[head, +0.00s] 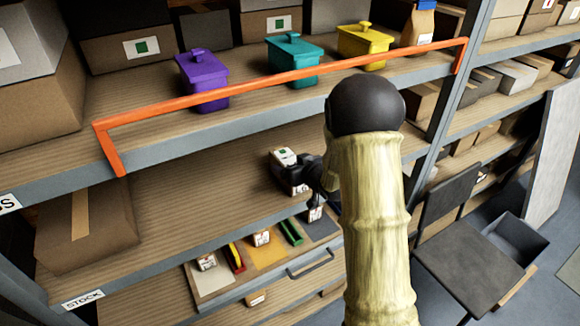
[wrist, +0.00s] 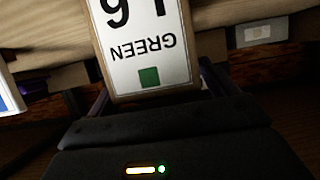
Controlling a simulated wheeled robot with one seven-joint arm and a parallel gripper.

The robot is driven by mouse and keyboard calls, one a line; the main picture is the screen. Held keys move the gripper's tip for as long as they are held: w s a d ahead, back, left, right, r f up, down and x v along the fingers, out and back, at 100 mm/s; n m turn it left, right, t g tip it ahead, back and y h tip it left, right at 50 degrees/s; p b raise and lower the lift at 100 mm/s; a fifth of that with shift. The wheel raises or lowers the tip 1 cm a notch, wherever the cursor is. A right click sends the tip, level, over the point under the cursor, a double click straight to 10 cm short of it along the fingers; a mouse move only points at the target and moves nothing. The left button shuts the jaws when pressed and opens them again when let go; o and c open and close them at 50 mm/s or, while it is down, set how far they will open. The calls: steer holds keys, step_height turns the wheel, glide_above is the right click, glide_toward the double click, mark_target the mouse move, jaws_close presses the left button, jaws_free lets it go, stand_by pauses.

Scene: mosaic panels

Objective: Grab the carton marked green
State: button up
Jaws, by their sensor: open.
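A small carton (head: 283,157) with a white label stands on the middle shelf in the head view. In the wrist view the same carton (wrist: 140,45) shows a label reading "GREEN" upside down, with a green square and part of a number. My gripper (head: 303,176) is at its near side. In the wrist view the open jaws (wrist: 155,95) lie on either side of the carton's near end. I cannot tell whether the fingers touch it. My arm and gripper hide part of the carton in the head view.
An orange rail (head: 285,81) edges the upper shelf, which holds purple (head: 203,78), teal (head: 293,60) and yellow (head: 364,45) tubs. A brown box (head: 85,226) stands left; the shelf between is clear.

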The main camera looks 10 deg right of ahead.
steer(key=shift+w+a+f, duration=0.2)
steer(key=shift+w+f, duration=0.05)
steer(key=shift+w, duration=0.2)
steer(key=c, duration=1.5)
steer(key=shift+r, duration=0.15)
steer(key=shift+c, duration=0.8)
step_height(320, 180, up, 10)
steer(key=shift+b, duration=0.6)
